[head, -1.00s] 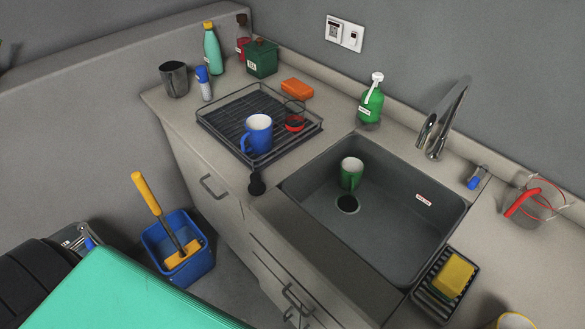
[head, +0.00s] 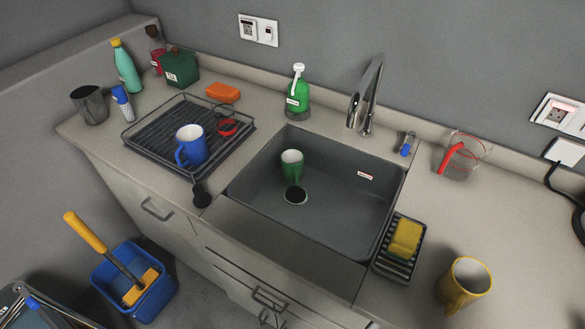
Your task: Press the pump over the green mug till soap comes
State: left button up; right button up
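The green soap pump bottle (head: 298,95) with a white pump head stands upright on the counter behind the sink, near its back left corner. The green mug (head: 291,166) with a white inside is upright in the sink (head: 340,205), just behind the round drain hole. The mug and bottle are apart, the mug lower and in front. Neither of my grippers is in view.
A drying rack (head: 165,150) with a blue mug (head: 191,146) stands left of the sink. The tap (head: 368,95) rises behind the sink. A sponge (head: 405,238) on a holder, a yellow mug (head: 466,285) and a measuring jug (head: 462,157) are to the right. A blue bucket (head: 135,285) stands on the floor.

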aim_at(299, 68)
jog(key=j+u, duration=0.2)
jog(key=u, duration=0.15)
jog(key=k+j+u, duration=0.1)
jog(key=j+u, duration=0.4)
jog(key=u, duration=0.25)
